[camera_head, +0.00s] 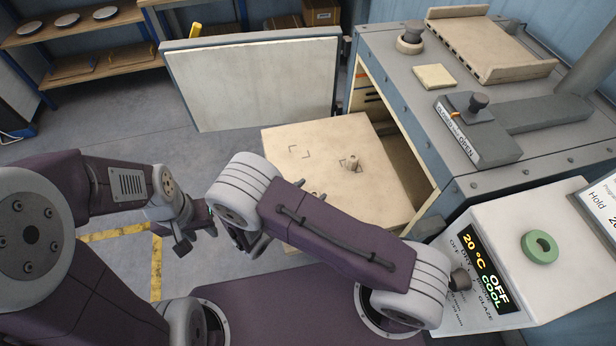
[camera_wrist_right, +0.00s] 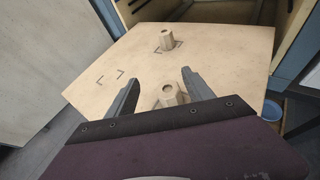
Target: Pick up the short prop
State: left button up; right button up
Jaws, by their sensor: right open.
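Two pale posts stand upright on the wooden shelf board (camera_head: 385,195). The farther post (camera_wrist_right: 167,40) stands at a corner-bracket marking and also shows in the head view (camera_head: 351,163). The nearer post (camera_wrist_right: 168,96) looks like the shorter one. It stands between my right gripper's fingers in the right wrist view, its lower part hidden by my wrist. My left gripper (camera_head: 196,237) looks open and empty, left of the board.
Another bracket marking (camera_wrist_right: 110,77) on the board is empty. A control box with a green ring (camera_head: 540,247) is at front right.

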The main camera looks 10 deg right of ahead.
aim_at(316, 193)
jog(key=shift+n+t+y, duration=0.3)
jog(key=shift+n+t, duration=0.3)
jog(key=shift+n, duration=0.3)
jog(key=s+a, duration=0.1)
jog(key=s+a+f, duration=0.1)
jog(key=s, duration=0.1)
jog(key=shift+s+a, duration=0.2)
jog(key=p+x, duration=0.1)
jog(key=x, duration=0.3)
jog(key=shift+w, duration=0.15)
jog(key=shift+w+d+f, duration=0.1)
jog(key=shift+d, duration=0.1)
jog(key=shift+s+d+p+x, duration=0.1)
jog(key=shift+p+x, duration=0.25)
jog(key=shift+x, duration=0.25)
jog(key=shift+s+d+p+x, duration=0.15)
jog(key=shift+p+x, duration=0.2)
jog(key=shift+x, duration=0.3)
jog(key=x, duration=0.2)
jog(key=shift+w+f, duration=0.25)
jog(key=shift+w, duration=0.05)
jog(key=shift+s+a+r, duration=0.1)
jog(key=shift+s, duration=0.05)
jog(key=c, duration=0.8)
pick_arm(q)
jog(key=r, duration=0.1)
jog(key=s+r, duration=0.1)
jog(key=shift+r, duration=0.4)
pick_arm(e)
grip_shut()
